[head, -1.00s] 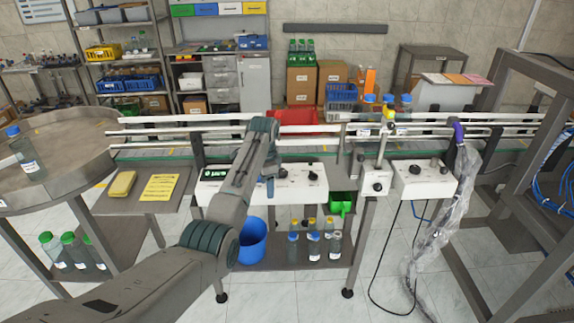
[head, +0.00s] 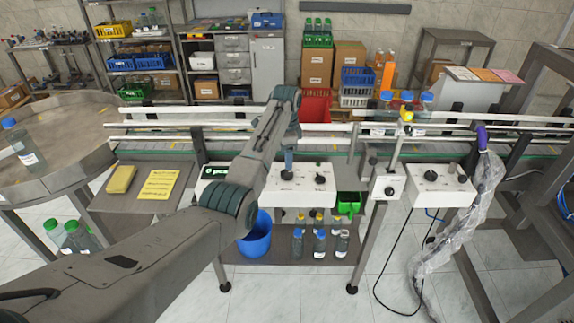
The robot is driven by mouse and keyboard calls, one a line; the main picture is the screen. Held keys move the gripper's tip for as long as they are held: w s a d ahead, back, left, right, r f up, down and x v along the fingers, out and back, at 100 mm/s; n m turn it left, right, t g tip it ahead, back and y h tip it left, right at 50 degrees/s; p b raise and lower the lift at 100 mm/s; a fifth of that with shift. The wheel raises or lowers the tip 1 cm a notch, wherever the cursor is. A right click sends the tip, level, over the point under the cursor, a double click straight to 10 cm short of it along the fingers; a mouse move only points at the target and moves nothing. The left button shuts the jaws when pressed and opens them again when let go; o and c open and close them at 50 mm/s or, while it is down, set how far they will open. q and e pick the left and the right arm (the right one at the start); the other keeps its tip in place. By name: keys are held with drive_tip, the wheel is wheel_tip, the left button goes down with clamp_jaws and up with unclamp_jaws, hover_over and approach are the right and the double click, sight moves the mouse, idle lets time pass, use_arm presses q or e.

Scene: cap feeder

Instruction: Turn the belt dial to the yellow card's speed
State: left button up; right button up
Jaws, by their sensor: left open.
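The yellow card (head: 158,184) lies on a grey shelf left of the control panel; its print is too small to read. The white control panel (head: 305,196) sits on the front of the conveyor. It has a dark display (head: 214,171) at its left, partly behind my arm, and dark knobs to the right. My left gripper (head: 288,166) is open, pointing down at the knob (head: 287,176) on the panel's left part. Whether its fingers touch or surround that knob I cannot tell. Another knob (head: 320,178) is right of it. My right gripper is not in view.
Two more white boxes with knobs (head: 388,188) (head: 441,188) stand to the right. Clear plastic wrap (head: 455,222) hangs beside them. Conveyor rails (head: 220,137) run behind the panel. A blue bucket (head: 256,237) and several bottles stand on the shelf below. A yellow block (head: 121,179) lies beside the card.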

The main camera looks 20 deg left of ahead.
sight(287, 172)
use_arm(q)
wheel_tip(287, 172, down, 4)
drive_tip(key=shift+w+r+p, duration=0.1)
drive_tip(key=shift+r+p, duration=0.15)
drive_tip(key=shift+p, duration=0.15)
drive_tip(key=f, duration=0.3)
drive_tip(key=shift+w, duration=0.25)
drive_tip(key=shift+s, duration=0.1)
drive_tip(key=shift+c, duration=0.4)
drive_tip(key=shift+f, duration=0.1)
drive_tip(key=c, duration=0.9)
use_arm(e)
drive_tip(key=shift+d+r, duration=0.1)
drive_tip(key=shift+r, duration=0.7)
